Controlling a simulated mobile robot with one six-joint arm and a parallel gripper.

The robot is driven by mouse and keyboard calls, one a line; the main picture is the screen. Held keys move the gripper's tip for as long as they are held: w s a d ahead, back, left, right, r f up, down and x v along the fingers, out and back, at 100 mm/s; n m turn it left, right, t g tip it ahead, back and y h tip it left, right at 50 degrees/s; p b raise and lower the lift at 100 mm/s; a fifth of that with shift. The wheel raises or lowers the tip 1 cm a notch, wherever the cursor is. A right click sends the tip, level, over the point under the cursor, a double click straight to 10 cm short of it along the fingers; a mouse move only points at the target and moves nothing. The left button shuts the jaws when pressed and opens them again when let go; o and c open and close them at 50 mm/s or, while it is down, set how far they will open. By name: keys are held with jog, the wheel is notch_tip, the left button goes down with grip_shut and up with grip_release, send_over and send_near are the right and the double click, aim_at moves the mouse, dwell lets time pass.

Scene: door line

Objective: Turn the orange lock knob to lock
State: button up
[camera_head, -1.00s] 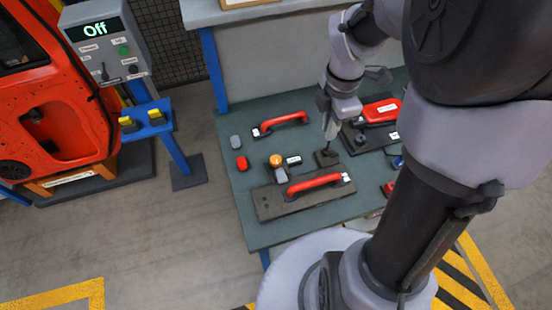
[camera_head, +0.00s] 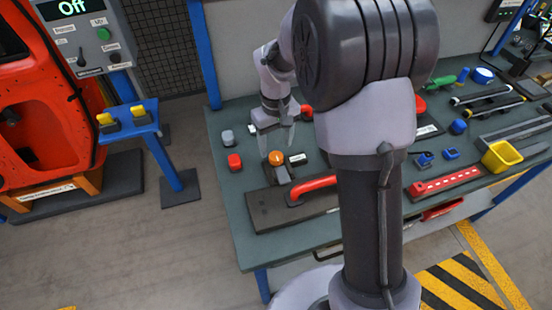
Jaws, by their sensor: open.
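The orange lock knob (camera_head: 275,157) sits on a small grey mount near the left end of a dark plate (camera_head: 262,212) on the workbench. A red handle (camera_head: 312,187) is on the same plate, just right of the knob. My gripper (camera_head: 276,150) points down with its fingers apart, over or just behind the knob. The fingers appear one on each side of the knob, but I cannot tell whether they touch it. My arm hides the right end of the plate and part of the bench behind it.
A yellow bin (camera_head: 502,156) and several tools are at the right. A control panel (camera_head: 82,37) reading "Off" stands by the red door (camera_head: 45,120).

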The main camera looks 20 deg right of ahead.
aim_at(276, 156)
notch_tip(276, 156, down, 4)
jog(key=shift+f+b, duration=0.1)
jog(key=shift+b, duration=0.4)
grip_shut()
